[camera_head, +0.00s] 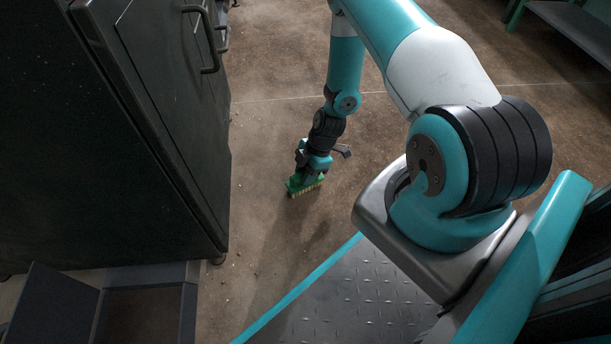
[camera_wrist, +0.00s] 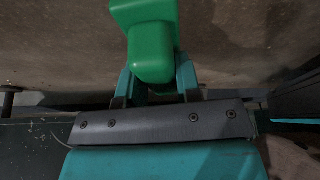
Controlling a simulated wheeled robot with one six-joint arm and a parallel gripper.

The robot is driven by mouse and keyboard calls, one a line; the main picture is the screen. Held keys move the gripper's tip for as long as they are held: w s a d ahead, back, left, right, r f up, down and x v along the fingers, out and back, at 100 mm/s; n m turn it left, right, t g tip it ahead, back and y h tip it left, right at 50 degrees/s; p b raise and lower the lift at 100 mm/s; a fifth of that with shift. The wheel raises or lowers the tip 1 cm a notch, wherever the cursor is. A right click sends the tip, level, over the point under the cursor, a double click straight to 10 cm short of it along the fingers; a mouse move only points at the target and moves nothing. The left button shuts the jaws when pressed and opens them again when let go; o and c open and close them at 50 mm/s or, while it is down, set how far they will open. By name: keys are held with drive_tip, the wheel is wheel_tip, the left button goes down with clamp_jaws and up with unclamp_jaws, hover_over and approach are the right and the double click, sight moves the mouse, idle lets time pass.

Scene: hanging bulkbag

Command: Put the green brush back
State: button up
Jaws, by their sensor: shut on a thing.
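The green brush (camera_head: 306,185) has a green body and pale yellowish bristles that point down in the head view. My gripper (camera_head: 303,174) is shut on it and holds it beside the dark cabinet. Whether the bristles touch the floor, I cannot tell. In the wrist view, the rounded green brush (camera_wrist: 152,52) stands out between the two teal fingers of my gripper (camera_wrist: 155,75). Its bristles do not show there.
A tall dark cabinet (camera_head: 180,110) with handles stands on the left. A low grey open bin (camera_head: 140,312) sits at its foot, lower left. The brown floor (camera_head: 265,120) has small crumbs near the cabinet. A grey-green bench (camera_head: 575,30) is at the upper right.

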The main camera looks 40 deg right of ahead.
drive_tip(key=shift+r, duration=0.1)
drive_tip(key=o, duration=1)
drive_tip(key=shift+o, duration=0.2)
drive_tip(key=w+p+v, duration=0.1)
drive_tip(key=p+v, duration=0.7)
drive_tip(key=v, duration=0.4)
drive_tip(key=w+a+r+m, duration=0.1)
drive_tip(key=a+r+m, duration=0.1)
drive_tip(key=a+r, duration=0.75)
drive_tip(key=w+a+r+m, duration=0.2)
drive_tip(key=a+r, duration=0.2)
drive_tip(key=r, duration=1.1)
drive_tip(key=s+a+r+m, duration=0.2)
drive_tip(key=s+a+r, duration=0.4)
drive_tip(key=s+r, duration=0.2)
drive_tip(key=s+a+r+m, duration=0.2)
drive_tip(key=s+a+r, duration=0.4)
drive_tip(key=s+r, duration=0.3)
drive_tip(key=shift+s+m+g, duration=0.3)
drive_tip(key=shift+s+g, duration=0.1)
drive_tip(key=shift+s, duration=0.8)
